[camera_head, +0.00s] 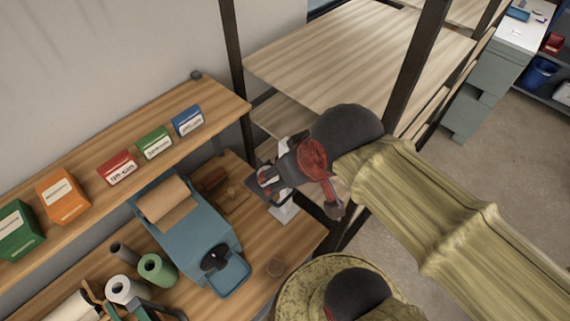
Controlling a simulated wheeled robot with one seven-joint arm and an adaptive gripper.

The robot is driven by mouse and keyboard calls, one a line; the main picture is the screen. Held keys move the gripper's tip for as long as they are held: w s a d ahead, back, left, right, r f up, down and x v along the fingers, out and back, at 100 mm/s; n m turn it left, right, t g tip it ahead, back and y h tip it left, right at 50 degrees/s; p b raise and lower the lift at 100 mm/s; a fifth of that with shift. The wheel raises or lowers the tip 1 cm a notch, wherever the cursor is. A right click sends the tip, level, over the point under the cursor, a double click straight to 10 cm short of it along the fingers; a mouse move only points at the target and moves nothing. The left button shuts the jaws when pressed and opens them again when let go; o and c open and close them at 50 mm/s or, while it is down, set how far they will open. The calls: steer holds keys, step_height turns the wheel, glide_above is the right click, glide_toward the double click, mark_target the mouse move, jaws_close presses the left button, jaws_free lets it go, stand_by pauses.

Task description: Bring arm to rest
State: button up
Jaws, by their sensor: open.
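My arm, in a yellow-green sleeve, reaches in from the right side of the head camera view. My gripper (267,192) is at its end, above the right part of the wooden workbench (290,245) and close to the dark post of the shelf rack. It is open, and I see nothing held in it. The fingertips are small in the picture and partly hidden by the gripper body.
A blue tape dispenser (195,235) stands on the bench left of my gripper. Several rolls (157,269) lie nearby. A wall shelf (90,190) holds several coloured boxes. The wooden rack (350,55) stands behind my arm. Clear floor (510,170) lies to the right.

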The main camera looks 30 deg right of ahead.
step_height(320, 180, down, 28)
steer(key=b, duration=2.8)
steer(key=shift+f, duration=0.2)
